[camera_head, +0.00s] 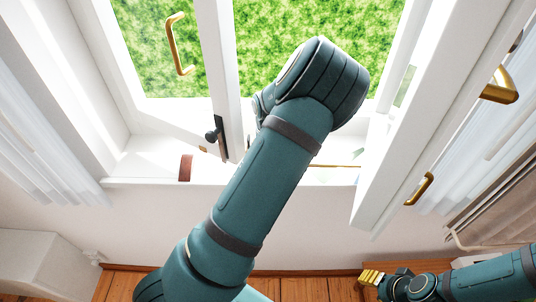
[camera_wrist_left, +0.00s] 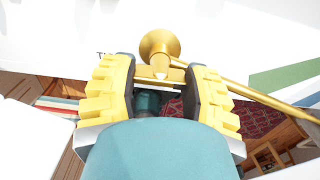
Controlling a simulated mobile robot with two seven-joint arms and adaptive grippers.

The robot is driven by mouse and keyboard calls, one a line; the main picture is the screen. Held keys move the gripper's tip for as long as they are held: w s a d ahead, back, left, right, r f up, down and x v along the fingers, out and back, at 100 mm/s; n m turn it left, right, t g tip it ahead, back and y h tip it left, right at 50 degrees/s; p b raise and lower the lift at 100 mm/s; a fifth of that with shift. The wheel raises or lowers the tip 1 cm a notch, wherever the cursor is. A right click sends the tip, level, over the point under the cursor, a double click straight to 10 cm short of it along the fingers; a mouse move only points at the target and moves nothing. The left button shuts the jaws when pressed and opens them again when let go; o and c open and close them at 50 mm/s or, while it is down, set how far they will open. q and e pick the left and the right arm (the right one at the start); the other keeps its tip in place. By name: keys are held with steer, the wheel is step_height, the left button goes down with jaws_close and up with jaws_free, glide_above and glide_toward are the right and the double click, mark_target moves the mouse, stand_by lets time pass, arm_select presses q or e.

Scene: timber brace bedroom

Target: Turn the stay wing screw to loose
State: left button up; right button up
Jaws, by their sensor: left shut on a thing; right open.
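The stay wing screw (camera_wrist_left: 160,46) is brass with a round flared head, at the top middle of the left wrist view. A thin brass stay rod (camera_wrist_left: 262,97) runs from beside it to the lower right. My left gripper (camera_wrist_left: 163,71) has yellow ribbed fingers on both sides of the screw's lower part and is shut on it. The contact itself is partly hidden. In the head view my left arm covers the left gripper and the screw; a short length of the brass stay (camera_head: 338,166) shows past the arm. My right gripper (camera_head: 371,278) is open and empty at the lower right, above the floor.
An open white window sash (camera_head: 430,110) stands at the right, with a brass handle (camera_head: 418,189). A dark latch (camera_head: 213,134) is on the left sash. A small brown object (camera_head: 185,168) is on the white sill (camera_head: 140,166). Curtains hang at both sides.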

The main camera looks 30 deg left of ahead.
stand_by(0.4)
arm_select(q)
steer(key=o, duration=1.2)
steer(key=shift+o, duration=0.2)
step_height(320, 180, up, 12)
